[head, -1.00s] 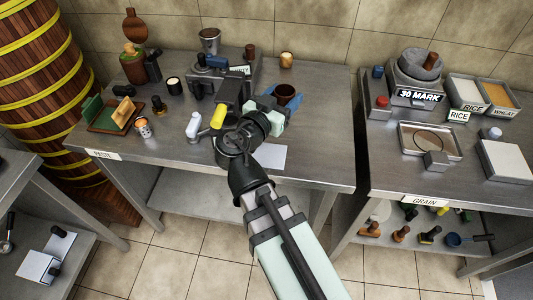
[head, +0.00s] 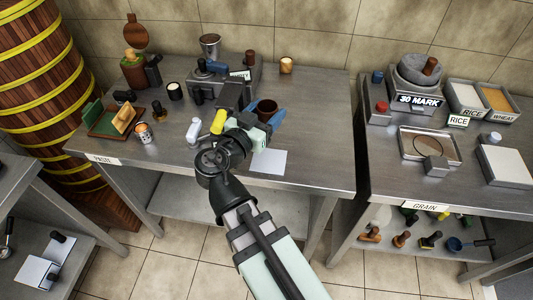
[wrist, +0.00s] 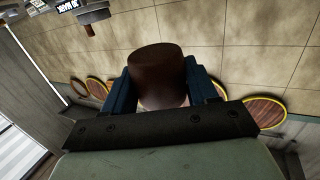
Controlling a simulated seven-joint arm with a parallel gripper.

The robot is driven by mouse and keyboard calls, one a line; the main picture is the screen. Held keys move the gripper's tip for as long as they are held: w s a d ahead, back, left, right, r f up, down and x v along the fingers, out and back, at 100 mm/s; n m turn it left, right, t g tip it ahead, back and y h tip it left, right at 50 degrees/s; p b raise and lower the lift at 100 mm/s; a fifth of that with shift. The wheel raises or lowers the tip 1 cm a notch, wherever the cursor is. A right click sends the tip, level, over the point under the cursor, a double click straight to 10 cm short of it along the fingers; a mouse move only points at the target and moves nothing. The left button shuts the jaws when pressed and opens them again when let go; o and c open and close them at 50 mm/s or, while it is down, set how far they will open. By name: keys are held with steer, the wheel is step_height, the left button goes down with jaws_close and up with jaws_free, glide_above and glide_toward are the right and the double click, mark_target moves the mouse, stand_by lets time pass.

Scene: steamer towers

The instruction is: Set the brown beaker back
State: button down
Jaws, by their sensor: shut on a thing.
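The brown beaker (head: 267,107) is between the blue fingers of my gripper (head: 268,117) over the middle right of the left-hand table (head: 325,140). In the wrist view the beaker (wrist: 158,70) fills the space between the two blue fingers, and my gripper (wrist: 160,92) is shut on it. The beaker looks about upright in the head view. Its lower part is hidden by my gripper, and I cannot tell whether it touches the table.
A white sheet (head: 269,163) lies in front of my gripper. A white bottle (head: 193,131) and yellow-ended item (head: 218,122) stand close to its left. A grey machine (head: 222,72) and tan cup (head: 286,65) are behind. The table's right side is clear.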

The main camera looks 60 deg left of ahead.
mark_target(266, 160)
steer(key=shift+f, duration=7.55)
steer(key=shift+f, duration=0.15)
steer(key=shift+c, duration=1.6)
jaws_free()
steer(key=shift+f+v, duration=0.2)
steer(key=shift+v, duration=3.6)
steer(key=shift+r, duration=0.15)
